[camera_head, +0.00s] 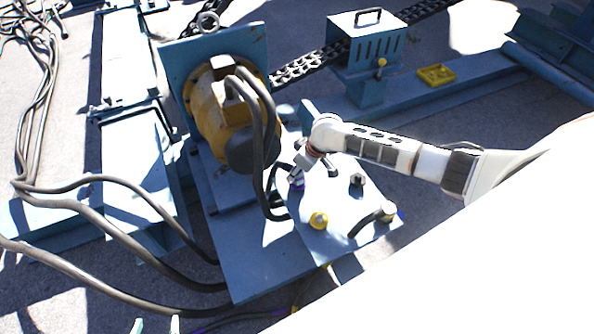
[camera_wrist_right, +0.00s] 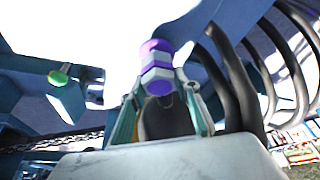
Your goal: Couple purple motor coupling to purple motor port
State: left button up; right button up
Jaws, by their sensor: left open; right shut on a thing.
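My right gripper (camera_head: 296,176) is over the blue plate beside the yellow motor. In the right wrist view, its fingers (camera_wrist_right: 168,112) are shut around the dark body of the purple motor coupling (camera_wrist_right: 157,72), which has a silver and purple front. A second purple band (camera_wrist_right: 157,47) lies in line ahead of it against the bright plate, apparently the purple motor port. They look touching or nearly so; I cannot tell whether they are joined. My left gripper (camera_head: 155,326) shows only two separated fingertips at the bottom edge.
The yellow motor (camera_head: 208,118) with dark hoses stands left of the plate (camera_head: 250,262). A yellow fitting (camera_head: 318,220), a dark fitting (camera_head: 357,181) and a hose-connected fitting (camera_head: 388,211) stand on the plate. Long cables (camera_head: 110,275) cross the ground at left.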

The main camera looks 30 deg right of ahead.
jog(key=shift+f, duration=0.4)
jog(key=o, duration=1.3)
jog(key=v, duration=1.2)
